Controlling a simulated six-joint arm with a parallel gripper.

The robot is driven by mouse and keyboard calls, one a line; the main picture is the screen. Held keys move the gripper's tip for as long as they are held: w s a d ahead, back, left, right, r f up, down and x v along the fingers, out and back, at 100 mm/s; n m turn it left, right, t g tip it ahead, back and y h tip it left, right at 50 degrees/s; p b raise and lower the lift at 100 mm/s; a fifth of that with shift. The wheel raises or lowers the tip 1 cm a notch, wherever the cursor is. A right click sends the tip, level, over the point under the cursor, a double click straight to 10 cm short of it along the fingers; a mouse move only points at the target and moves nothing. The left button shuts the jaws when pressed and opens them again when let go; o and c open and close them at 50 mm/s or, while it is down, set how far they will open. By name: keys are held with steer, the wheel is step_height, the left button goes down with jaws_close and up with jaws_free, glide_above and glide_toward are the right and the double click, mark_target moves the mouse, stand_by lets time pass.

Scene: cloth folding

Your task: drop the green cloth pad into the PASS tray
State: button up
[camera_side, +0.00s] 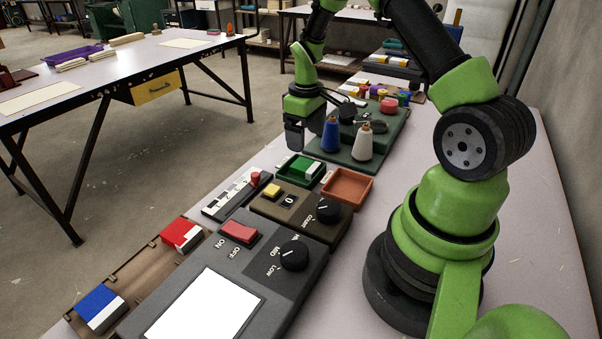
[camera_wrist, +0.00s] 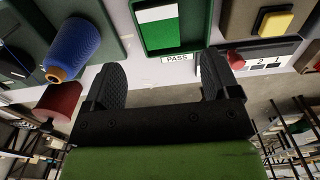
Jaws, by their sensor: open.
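The green cloth pad, green with a white band, lies inside the green PASS tray in the side view (camera_side: 308,169); the pad also shows in the wrist view (camera_wrist: 160,36). The PASS tray (camera_side: 283,172) has a green rim, and its white PASS label (camera_wrist: 177,58) shows in the wrist view. My gripper (camera_side: 303,138) is above and behind the tray, apart from the pad. In the wrist view its fingers (camera_wrist: 160,82) are spread wide with nothing between them.
An empty orange tray (camera_side: 347,187) stands beside the PASS tray. Blue (camera_side: 330,135) and white (camera_side: 365,143) thread cones stand near my gripper. A control box with a dial (camera_side: 328,210) is in front. Red (camera_side: 181,235) and blue (camera_side: 101,308) pads lie in a brown tray.

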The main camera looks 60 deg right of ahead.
step_height(320, 180, up, 9)
stand_by(0.3)
steer(key=shift+r, duration=0.1)
steer(key=s+a+r+m+t, duration=0.1)
steer(key=s+a+r+t, duration=0.1)
steer(key=a+r, duration=0.55)
steer(key=s+a+r+m+t+y, duration=0.1)
steer(key=s+a+r+t, duration=0.1)
steer(key=s+a, duration=0.4)
steer(key=s+a+r+m+t+y, duration=0.1)
steer(key=s+a+r+m+t, duration=0.1)
steer(key=s+a, duration=0.4)
steer(key=shift+s+r+t, duration=0.6)
steer(key=shift+s+r, duration=0.25)
steer(key=shift+r, duration=0.1)
